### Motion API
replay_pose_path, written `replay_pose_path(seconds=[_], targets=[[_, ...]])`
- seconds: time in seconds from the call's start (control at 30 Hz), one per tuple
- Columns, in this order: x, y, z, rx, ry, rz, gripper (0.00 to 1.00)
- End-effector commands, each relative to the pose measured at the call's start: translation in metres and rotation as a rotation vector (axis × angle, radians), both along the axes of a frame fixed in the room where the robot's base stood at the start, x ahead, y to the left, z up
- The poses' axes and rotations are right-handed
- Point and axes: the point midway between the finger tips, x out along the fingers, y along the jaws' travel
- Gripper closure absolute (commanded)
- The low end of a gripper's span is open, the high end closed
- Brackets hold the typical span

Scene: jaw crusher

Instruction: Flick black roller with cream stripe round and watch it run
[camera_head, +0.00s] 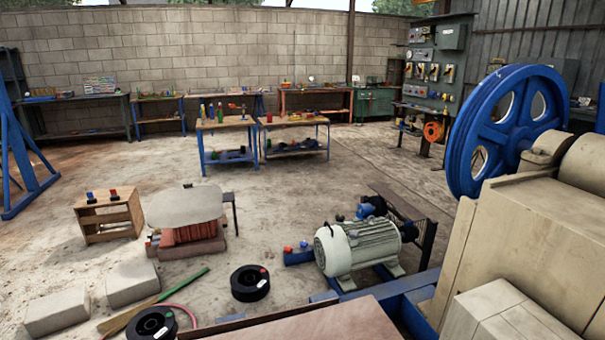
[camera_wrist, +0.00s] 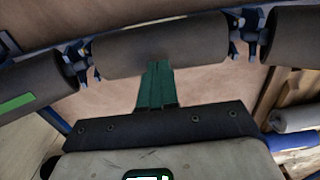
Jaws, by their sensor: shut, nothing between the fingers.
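In the wrist view three dark rollers sit in a row on blue brackets. The middle roller (camera_wrist: 160,45) shows no stripe on its visible side. The left roller (camera_wrist: 35,85) carries a green stripe, and the right roller (camera_wrist: 295,38) is cut off by the frame edge. No cream stripe shows on any of them, so I cannot tell which is the task's roller. My gripper (camera_wrist: 157,65) has its green fingers together and empty, with the tips at the middle roller's lower edge. I cannot tell whether they touch it. Neither the rollers nor my gripper shows in the head view.
A pale brown surface (camera_wrist: 95,105) lies behind the rollers. A grey cylinder (camera_wrist: 298,115) is at the right. The head view shows a white motor (camera_head: 358,246), a blue flywheel (camera_head: 466,150), black reels (camera_head: 250,283) and blocks (camera_head: 57,311). The floor centre is largely clear.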

Motion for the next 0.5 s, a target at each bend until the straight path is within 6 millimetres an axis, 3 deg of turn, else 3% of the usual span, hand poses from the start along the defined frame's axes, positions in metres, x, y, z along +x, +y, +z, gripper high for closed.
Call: replay_pose_path(seconds=[0.5], targets=[[0.051, 0.017, -0.002, 0.000, -0.001, 0.001, 1.00]])
